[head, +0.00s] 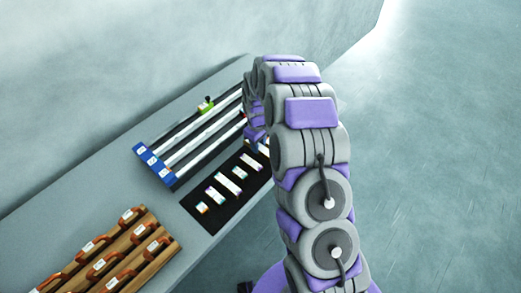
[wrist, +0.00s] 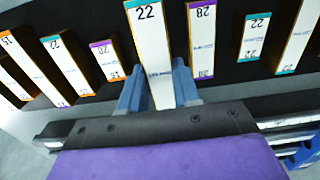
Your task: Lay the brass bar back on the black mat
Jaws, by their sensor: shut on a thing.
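My gripper (wrist: 158,88) has blue fingers and is shut on a bar (wrist: 152,40) with a white face, a teal end and the number 22, which I take for the brass bar. The bar stands out between the fingers over the black mat (wrist: 85,14). I cannot tell whether it touches the mat. Other labelled bars with brownish sides lie on the mat to both sides, the purple-ended 28 bar (wrist: 201,35) close on the right. In the head view the black mat (head: 216,222) lies on the grey bench, and my arm hides most of the gripper.
A blue-ended rack (head: 155,164) with long pale rails lies beside the mat, with a small green item (head: 206,104) on it. Brown pieces with orange handles (head: 103,266) lie at the lower left. The grey bench (head: 110,170) is bare between them and the wall.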

